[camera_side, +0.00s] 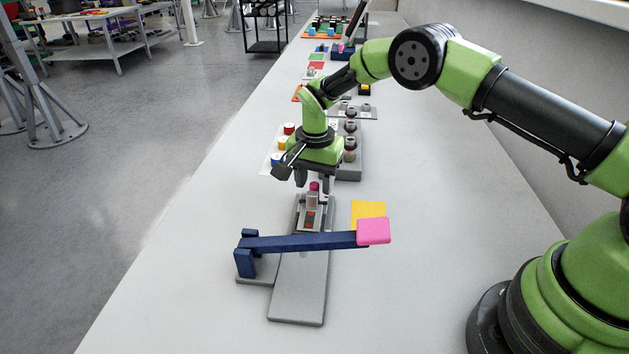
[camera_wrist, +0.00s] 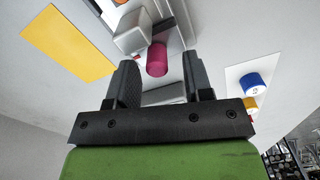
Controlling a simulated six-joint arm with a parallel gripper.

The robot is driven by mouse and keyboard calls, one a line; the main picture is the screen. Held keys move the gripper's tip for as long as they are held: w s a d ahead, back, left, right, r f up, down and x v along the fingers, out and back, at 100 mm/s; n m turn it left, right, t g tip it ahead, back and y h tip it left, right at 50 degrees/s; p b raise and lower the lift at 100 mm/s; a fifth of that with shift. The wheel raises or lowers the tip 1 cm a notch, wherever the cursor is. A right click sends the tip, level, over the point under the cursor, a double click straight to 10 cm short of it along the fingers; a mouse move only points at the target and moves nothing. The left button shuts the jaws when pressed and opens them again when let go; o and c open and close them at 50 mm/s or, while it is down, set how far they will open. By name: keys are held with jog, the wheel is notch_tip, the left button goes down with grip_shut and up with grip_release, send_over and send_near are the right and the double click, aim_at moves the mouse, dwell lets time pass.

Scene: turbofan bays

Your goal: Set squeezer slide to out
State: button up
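The squeezer stands on a grey base plate (camera_side: 297,292) on the bench. A dark blue lever (camera_side: 300,242) with a pink pad (camera_side: 373,231) crosses above the plate. Behind the lever is the grey slide block (camera_side: 312,200) with a magenta knob (camera_side: 314,186). The wrist view shows the block (camera_wrist: 133,33) and the magenta knob (camera_wrist: 157,62) close up. My gripper (camera_side: 313,183) points down over the knob with its fingers apart. In the wrist view the knob appears between the open fingertips (camera_wrist: 160,72), with gaps on both sides. I cannot tell whether the fingertips reach down past it.
A yellow sheet (camera_side: 368,212) lies right of the squeezer. Behind my gripper is a grey rack with round knobs (camera_side: 350,145) and a white card with coloured caps (camera_side: 283,143). More fixtures run along the far bench. The bench left and front is clear.

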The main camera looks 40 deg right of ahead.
jog(key=shift+a, duration=0.1)
notch_tip(320, 180, up, 10)
dwell(0.5)
notch_tip(320, 180, up, 9)
jog(key=n+t, duration=0.2)
send_over(326, 201)
jog(key=s+r+n+t+y, duration=0.1)
jog(key=s+r+n, duration=0.1)
jog(key=s+r, duration=0.5)
jog(key=s+d+r+n+t+y, duration=0.1)
jog(key=s+n+t, duration=0.3)
jog(key=s, duration=1.4)
jog(key=shift+d+r, duration=0.15)
jog(key=shift+r, duration=0.1)
